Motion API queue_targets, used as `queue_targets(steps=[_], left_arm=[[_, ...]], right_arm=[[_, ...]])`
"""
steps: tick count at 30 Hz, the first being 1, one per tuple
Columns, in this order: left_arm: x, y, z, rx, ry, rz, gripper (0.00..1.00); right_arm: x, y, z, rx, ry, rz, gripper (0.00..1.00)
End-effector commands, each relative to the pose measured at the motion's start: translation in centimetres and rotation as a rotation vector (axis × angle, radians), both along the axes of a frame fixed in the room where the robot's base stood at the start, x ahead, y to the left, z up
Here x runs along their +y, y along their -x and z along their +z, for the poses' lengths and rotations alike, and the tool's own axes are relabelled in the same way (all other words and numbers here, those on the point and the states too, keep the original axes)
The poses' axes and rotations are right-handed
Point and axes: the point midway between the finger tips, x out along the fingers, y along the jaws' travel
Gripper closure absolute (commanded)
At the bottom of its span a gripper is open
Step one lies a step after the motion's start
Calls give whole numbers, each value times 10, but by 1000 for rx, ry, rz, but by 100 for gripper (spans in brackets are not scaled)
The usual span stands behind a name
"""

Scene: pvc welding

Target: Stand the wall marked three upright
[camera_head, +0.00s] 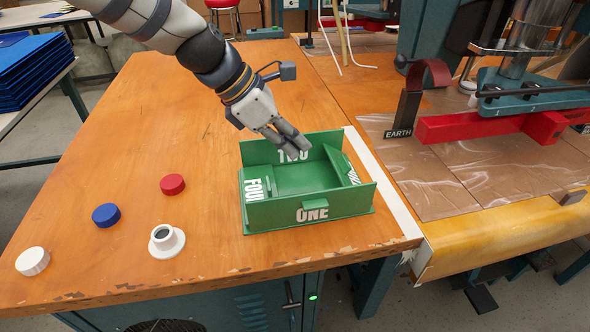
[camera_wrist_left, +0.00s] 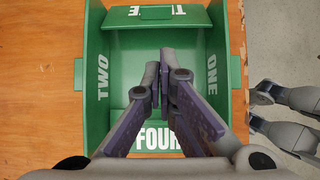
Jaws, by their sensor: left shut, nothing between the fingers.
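A green box with lettered walls stands on the wooden table. The wall marked three (camera_head: 343,167) is at the box's right end in the head view and leans inward. It shows at the top of the left wrist view (camera_wrist_left: 190,14), with a tab (camera_wrist_left: 158,13) over part of its lettering. Wall one (camera_head: 270,215) and wall two (camera_head: 258,153) stand upright. My left gripper (camera_head: 293,152) is shut and empty above the box. My right gripper (camera_wrist_left: 262,110) is open beyond wall one.
Red (camera_head: 172,184), blue (camera_head: 106,215) and white (camera_head: 32,261) caps and a white flanged fitting (camera_head: 166,241) lie left of the box. The table's front edge is close to the box.

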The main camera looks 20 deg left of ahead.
Motion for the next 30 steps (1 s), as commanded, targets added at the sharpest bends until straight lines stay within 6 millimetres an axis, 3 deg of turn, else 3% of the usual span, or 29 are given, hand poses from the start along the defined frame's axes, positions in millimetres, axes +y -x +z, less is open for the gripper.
queue_targets(steps=[15,30], left_arm=[[-40,-27,-78,19,4,13,100],[-47,-32,-84,9,4,12,100]], right_arm=[[0,25,-24,91,0,1,60],[0,27,-26,96,0,1,60]])
